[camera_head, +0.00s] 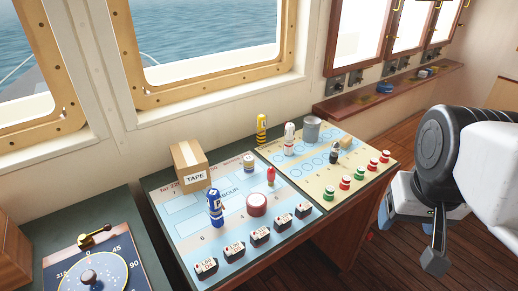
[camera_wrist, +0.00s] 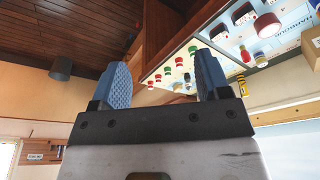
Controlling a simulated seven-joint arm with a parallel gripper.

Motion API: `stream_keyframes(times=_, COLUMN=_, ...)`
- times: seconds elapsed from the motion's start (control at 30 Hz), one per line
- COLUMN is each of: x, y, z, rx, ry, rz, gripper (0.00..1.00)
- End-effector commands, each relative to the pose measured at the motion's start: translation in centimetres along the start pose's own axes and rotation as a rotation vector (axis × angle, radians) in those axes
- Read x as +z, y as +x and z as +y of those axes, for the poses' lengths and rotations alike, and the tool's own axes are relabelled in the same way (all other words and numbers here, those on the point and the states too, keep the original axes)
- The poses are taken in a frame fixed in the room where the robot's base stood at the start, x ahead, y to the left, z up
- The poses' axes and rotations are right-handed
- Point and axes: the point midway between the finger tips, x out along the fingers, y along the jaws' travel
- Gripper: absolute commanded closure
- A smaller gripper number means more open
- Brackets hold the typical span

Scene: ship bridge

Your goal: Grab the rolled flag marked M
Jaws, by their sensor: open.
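Several upright rolled flags stand on the chart-covered counter in the head view: a blue one with white patches (camera_head: 215,208), a yellow and black one (camera_head: 261,128), and a white one with red (camera_head: 289,139). I cannot read a clear M on any of them. My gripper (camera_wrist: 162,78) is open and empty in the wrist view, with its two blue pads wide apart. In the head view my arm is at the right, well off the counter and apart from all the flags.
A cardboard box marked TAPE (camera_head: 189,165) stands at the counter's back left. A grey cup (camera_head: 312,129) and red and green pieces (camera_head: 359,178) are at the right.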

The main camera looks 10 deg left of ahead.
Motion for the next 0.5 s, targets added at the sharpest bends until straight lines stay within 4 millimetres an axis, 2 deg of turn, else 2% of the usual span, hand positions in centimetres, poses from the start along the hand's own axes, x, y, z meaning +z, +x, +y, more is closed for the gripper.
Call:
stream_keyframes(times=0.07, x=-0.4, y=-1.5, z=0.0, rx=-0.001, ry=0.001, rz=0.002, gripper=0.3)
stream_keyframes(times=0.37, x=-2.9, y=-1.2, z=-1.7, rx=-0.073, ry=0.099, rz=-0.054, gripper=0.3)
stream_keyframes(times=0.5, x=-5.0, y=-1.2, z=-3.1, rx=-0.127, ry=0.176, rz=-0.1, gripper=0.3)
